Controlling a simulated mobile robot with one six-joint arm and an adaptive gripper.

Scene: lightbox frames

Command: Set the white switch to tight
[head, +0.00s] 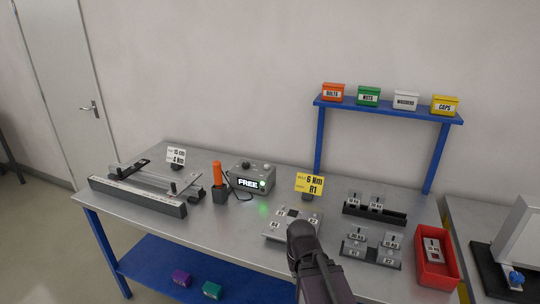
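A grey control box (251,177) stands at the back of the workbench, left of centre. Its lit display (248,183) reads "FREE", and a green light glows at the display's right. Small knobs or switches show on the box's top, but they are too small to tell which is the white switch or how it is set. My dark arm reaches up from the bottom edge, and its rounded end is over the front of the plate with several marked spots. My gripper's fingers cannot be made out. The arm's end is apart from the box, nearer and to the right.
An orange-handled tool (217,174) in a black holder stands just left of the box, with a cable between them. A yellow sign (309,184) reads "6 Nm B1". The marked plate (279,235), weight stands and a red bin (422,277) fill the right side.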

